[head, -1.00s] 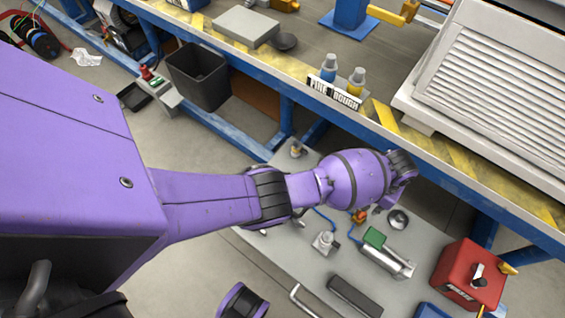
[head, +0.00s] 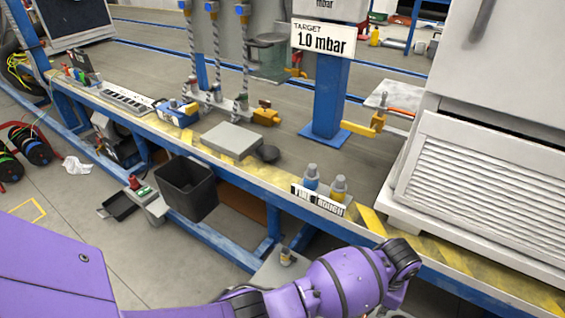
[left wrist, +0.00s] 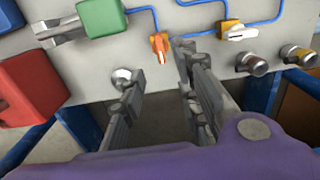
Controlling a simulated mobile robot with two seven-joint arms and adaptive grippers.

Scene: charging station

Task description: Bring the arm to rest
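My purple left arm (head: 345,280) comes in from the lower left of the head view, its wrist near the bench's front edge. In the left wrist view my left gripper (left wrist: 157,78) is open, its two dark fingers apart with nothing between them. They point toward a grey panel (left wrist: 205,45). An orange valve handle (left wrist: 158,46) is just beyond the fingertips; whether they touch it I cannot tell. In the head view the left gripper's fingers are hidden or out of frame. My right arm and gripper are in neither view.
A yellow-striped bench (head: 275,180) runs across the head view, holding two small bottles (head: 311,180) and a large louvred unit (head: 490,180). The wrist view shows a red box (left wrist: 30,85), a green box (left wrist: 102,16) and another orange-white valve (left wrist: 238,31).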

